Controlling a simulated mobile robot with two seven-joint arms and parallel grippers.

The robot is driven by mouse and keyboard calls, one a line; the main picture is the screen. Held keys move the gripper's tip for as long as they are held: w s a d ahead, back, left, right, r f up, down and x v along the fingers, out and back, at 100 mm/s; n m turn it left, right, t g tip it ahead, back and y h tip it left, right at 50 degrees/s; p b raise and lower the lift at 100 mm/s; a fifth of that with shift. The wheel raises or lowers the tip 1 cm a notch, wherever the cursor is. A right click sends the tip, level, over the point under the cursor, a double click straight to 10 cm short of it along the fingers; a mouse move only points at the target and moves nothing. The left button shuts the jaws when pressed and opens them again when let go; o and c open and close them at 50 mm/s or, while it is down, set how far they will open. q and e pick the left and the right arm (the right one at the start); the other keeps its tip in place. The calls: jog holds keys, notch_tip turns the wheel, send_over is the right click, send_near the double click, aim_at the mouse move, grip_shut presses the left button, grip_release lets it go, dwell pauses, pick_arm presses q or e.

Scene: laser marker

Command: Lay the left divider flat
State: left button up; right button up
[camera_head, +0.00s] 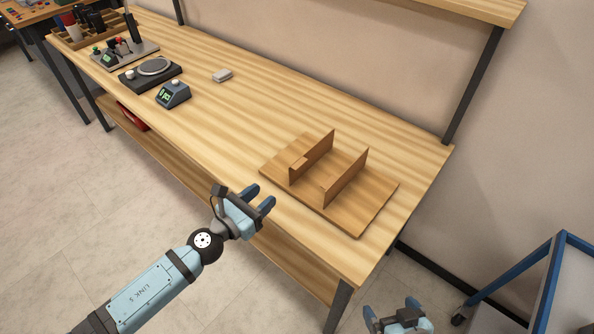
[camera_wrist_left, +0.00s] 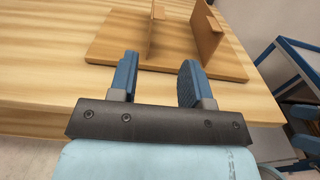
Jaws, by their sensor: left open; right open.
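A wooden board (camera_head: 352,212) lies on the right part of the bench, with two upright wooden dividers on it. The left divider (camera_head: 312,158) stands upright and has a small block or notch at its near end. The right divider (camera_head: 345,178) also stands upright, roughly parallel to it. Both show in the left wrist view, the left divider (camera_wrist_left: 157,30) and the right one (camera_wrist_left: 207,30). My left gripper (camera_head: 262,197) is open and empty in front of the bench's front edge, short of the board. My right gripper (camera_head: 393,310) is open and empty at the bottom, below the bench corner.
The bench top (camera_head: 230,120) is clear left of the board. A shelf post (camera_head: 472,88) rises behind; a blue cart (camera_head: 545,290) stands right.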

aim_at(293, 169)
pick_arm(q)
jog(key=x, duration=1.3)
jog(key=shift+w+d, duration=0.15)
jog(key=shift+w, duration=0.1)
jog(key=shift+c, duration=0.2)
grip_shut()
